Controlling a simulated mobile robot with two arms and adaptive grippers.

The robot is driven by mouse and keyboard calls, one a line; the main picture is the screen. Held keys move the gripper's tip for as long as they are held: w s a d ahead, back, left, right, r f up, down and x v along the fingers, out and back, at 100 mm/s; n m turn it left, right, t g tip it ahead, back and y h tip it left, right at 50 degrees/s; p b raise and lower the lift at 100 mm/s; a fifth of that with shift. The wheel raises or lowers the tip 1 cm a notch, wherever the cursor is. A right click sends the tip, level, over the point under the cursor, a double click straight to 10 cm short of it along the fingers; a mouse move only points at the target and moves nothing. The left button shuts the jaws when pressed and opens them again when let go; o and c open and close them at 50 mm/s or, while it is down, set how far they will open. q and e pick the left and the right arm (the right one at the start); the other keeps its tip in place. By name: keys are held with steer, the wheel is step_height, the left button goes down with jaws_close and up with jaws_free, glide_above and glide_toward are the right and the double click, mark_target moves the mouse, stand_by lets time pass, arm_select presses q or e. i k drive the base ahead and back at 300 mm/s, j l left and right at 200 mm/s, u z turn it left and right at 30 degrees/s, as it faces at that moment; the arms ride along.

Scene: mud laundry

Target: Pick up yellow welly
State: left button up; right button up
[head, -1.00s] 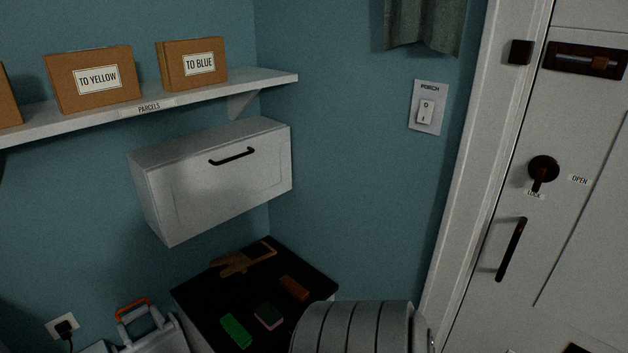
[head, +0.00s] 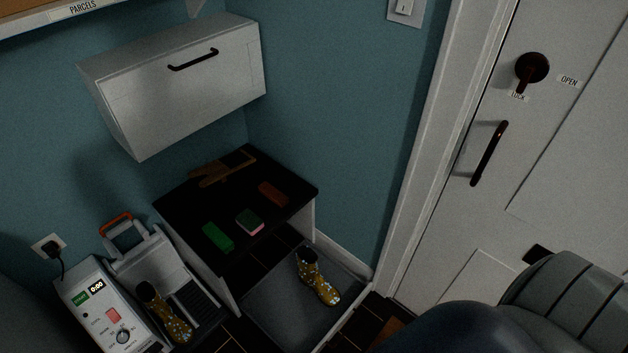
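Two yellow wellies with a light pattern show in the head view. One yellow welly (head: 317,278) stands on a grey tray (head: 268,298) on the floor, below and to the right of the black-topped bench. The other yellow welly (head: 164,314) is at the lower left, in a grey machine (head: 183,278) with an orange handle. Grey rounded parts of my own arm fill the lower right corner. Neither of my grippers is in view.
The black-topped bench (head: 278,208) holds a green block (head: 217,237), a green and pink sponge (head: 250,221), a brown brush-like block (head: 272,194) and a wooden item (head: 222,169). A white wall cabinet (head: 180,85) hangs above. A white door (head: 462,220) stands at the right.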

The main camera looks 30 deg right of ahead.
mark_target(309, 276)
steer(key=j+z, duration=0.1)
steer(key=z, duration=0.85)
